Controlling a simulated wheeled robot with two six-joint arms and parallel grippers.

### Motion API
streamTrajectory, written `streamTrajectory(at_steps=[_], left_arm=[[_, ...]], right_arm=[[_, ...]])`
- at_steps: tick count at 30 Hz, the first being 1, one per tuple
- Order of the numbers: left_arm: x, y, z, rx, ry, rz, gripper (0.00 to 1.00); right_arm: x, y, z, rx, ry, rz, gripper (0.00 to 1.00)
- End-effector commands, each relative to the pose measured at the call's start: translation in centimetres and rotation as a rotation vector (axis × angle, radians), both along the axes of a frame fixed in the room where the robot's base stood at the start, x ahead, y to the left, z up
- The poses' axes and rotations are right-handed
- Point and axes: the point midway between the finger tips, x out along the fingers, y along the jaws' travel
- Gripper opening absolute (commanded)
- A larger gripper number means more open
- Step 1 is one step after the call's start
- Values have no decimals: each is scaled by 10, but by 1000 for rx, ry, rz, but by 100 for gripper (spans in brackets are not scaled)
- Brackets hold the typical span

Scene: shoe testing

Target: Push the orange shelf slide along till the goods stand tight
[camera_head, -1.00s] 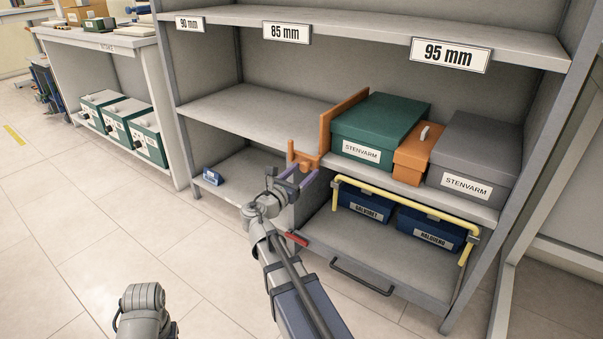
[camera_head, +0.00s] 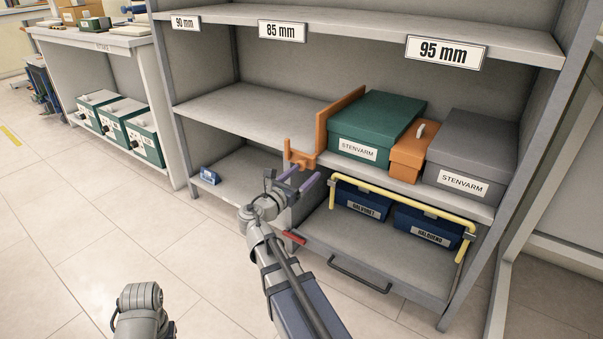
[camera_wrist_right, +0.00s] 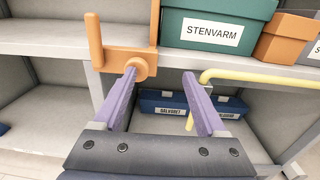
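The orange shelf slide (camera_head: 341,118) stands upright on the middle shelf, at the left of the goods. Its front bracket (camera_head: 301,158) with a peg and round knob (camera_wrist_right: 138,67) hangs over the shelf edge. Right of it stand a green STENVARM box (camera_head: 378,122), an orange box with a pale handle (camera_head: 409,150) and a grey STENVARM box (camera_head: 475,150). They look close together; I cannot tell whether the slide touches the green box. My right gripper (camera_head: 298,180) is open and empty, just below the bracket. In the wrist view its left fingertip overlaps the knob; contact is unclear. My left gripper is out of view.
Below the goods, a yellow rail (camera_head: 400,195) runs in front of blue boxes (camera_head: 362,200) over a grey pull-out drawer (camera_head: 390,255). The middle shelf left of the slide (camera_head: 250,115) is bare. A small blue block (camera_head: 210,176) sits on the lower shelf.

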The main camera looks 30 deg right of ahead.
Motion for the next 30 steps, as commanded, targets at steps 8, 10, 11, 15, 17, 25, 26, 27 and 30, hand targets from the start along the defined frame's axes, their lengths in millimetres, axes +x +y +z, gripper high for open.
streamTrajectory(at_steps=[8,10,11,15,17,25,26,27,30], left_arm=[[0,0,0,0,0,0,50],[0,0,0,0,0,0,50],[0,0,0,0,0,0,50],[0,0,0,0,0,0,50],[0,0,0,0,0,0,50],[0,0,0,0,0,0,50],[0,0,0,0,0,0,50],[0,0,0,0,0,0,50],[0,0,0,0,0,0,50]], right_arm=[[-4,20,0,-1,0,8,70],[-5,24,0,-1,0,8,70],[-5,26,0,-1,0,8,70],[-8,35,1,-2,-1,11,70],[-9,39,1,-2,-1,10,70],[-15,55,1,-2,-1,11,70],[-16,57,1,-2,-1,10,70],[-17,60,1,-2,-1,11,70],[-19,66,1,-2,-1,12,70]])
